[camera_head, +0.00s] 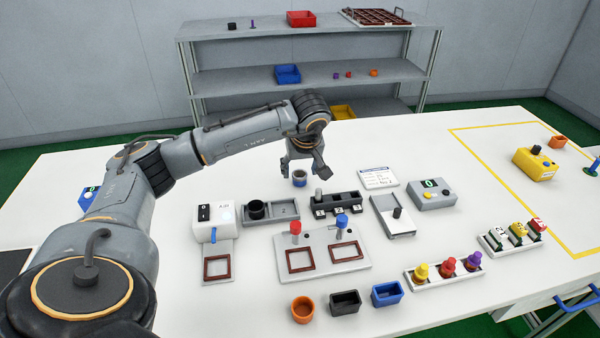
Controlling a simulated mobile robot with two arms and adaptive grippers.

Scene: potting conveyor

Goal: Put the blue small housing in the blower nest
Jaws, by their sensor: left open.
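The blue small housing (386,293) is an open-topped box on the white table at the front, right of a black box. The blower is a white unit marked AIR (213,221); the blower nest (217,267), a plate with an empty brown square frame, lies in front of it. My left gripper (304,170) is open and points down behind the fixtures, well back from the blue housing and right of the blower. A small grey-blue round piece (300,179) shows just below its fingers; whether they touch it is unclear. My right gripper is out of view.
An orange round cup (302,309) and a black box (345,303) stand left of the blue housing. A two-frame fixture (322,255) with red and blue knobs lies between the housing and my left gripper. A rack of colored pegs (445,275) stands to the right.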

